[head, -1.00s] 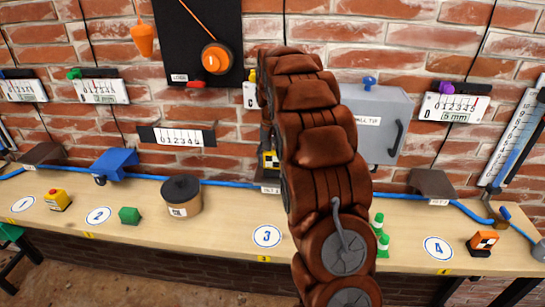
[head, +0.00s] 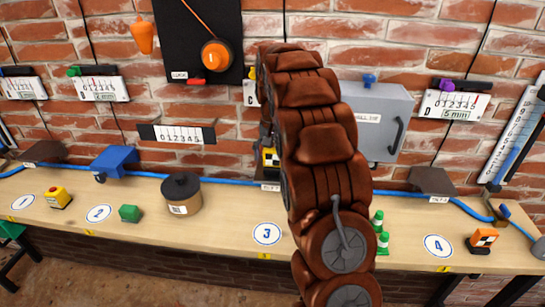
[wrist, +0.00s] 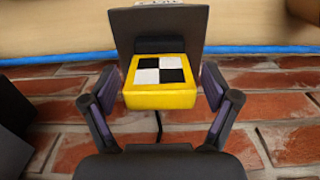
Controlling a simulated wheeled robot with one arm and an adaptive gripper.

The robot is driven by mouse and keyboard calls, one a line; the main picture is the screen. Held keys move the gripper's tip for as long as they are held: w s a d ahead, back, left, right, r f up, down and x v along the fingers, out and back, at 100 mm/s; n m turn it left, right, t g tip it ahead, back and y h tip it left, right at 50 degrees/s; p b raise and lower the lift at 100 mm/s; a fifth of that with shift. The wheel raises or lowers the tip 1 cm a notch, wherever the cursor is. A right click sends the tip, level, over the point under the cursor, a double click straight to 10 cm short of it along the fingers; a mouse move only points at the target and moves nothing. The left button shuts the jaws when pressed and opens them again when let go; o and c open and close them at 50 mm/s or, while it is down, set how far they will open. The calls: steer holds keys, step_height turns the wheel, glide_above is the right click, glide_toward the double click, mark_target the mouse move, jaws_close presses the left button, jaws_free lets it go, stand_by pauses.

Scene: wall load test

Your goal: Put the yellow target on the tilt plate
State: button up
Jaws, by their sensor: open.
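The yellow target (wrist: 160,98) has a black and white checkered face. In the wrist view it rests on or against a dark grey plate (wrist: 188,24), which looks like the tilt plate; contact cannot be made out fully. My gripper (wrist: 159,76) is open, with one finger on each side of the target. In the head view the target (head: 270,157) shows in part just left of my brown arm, above a small label at the back of the bench. My arm hides most of the plate there.
The wooden bench (head: 340,220) runs along a brick wall with a blue cable (head: 222,184) at its back. A grey wall box (head: 380,115) hangs behind my arm.

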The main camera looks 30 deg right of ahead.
step_height(320, 180, up, 11)
steer(key=b, duration=0.2)
steer(key=shift+w+f+b, duration=0.1)
steer(key=shift+f+b, duration=0.05)
steer(key=shift+b, duration=0.15)
steer(key=shift+r, duration=0.65)
steer(key=shift+s+a, duration=0.3)
steer(key=shift+a, duration=0.05)
steer(key=s+a+f+n+g, duration=0.1)
steer(key=s+a+f+n, duration=0.2)
steer(key=s+a, duration=0.8)
steer(key=s+a+f+n, duration=0.3)
steer(key=s+a, duration=0.6)
steer(key=s, duration=0.4)
steer(key=s+a+f+n, duration=0.2)
steer(key=s+f, duration=0.5)
steer(key=s, duration=0.6)
steer(key=shift+s+a+f+g, duration=0.15)
steer(key=shift+s+a+g, duration=0.2)
steer(key=shift+a, duration=0.35)
